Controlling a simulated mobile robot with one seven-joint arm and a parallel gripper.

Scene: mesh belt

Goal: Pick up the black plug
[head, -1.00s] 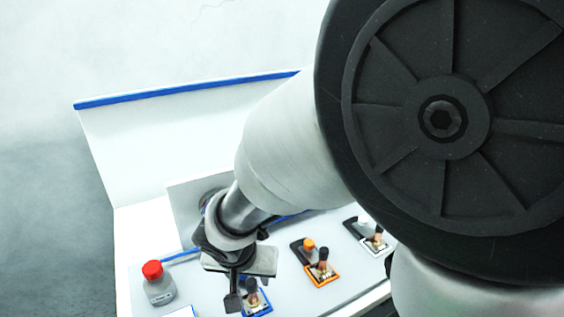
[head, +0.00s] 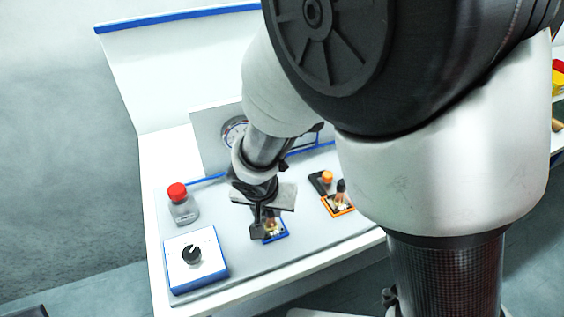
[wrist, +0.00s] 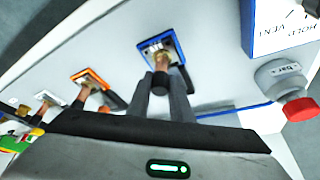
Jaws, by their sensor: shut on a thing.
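The black plug (wrist: 159,86) stands over the blue-framed socket (wrist: 148,45) in the wrist view, with a copper-coloured part below its black top. My gripper (wrist: 163,76) is shut on the black plug, one finger on each side. In the head view my gripper (head: 262,229) is low over the blue-framed socket (head: 279,236) and mostly hides the plug. I cannot tell whether the plug is still seated.
An orange-framed socket (head: 341,210) with another dark-topped plug stands to the right. A red-capped device (head: 179,195) and a blue-sided box with a black knob (head: 192,254) stand left. A gauge panel (head: 211,137) rises behind my wrist.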

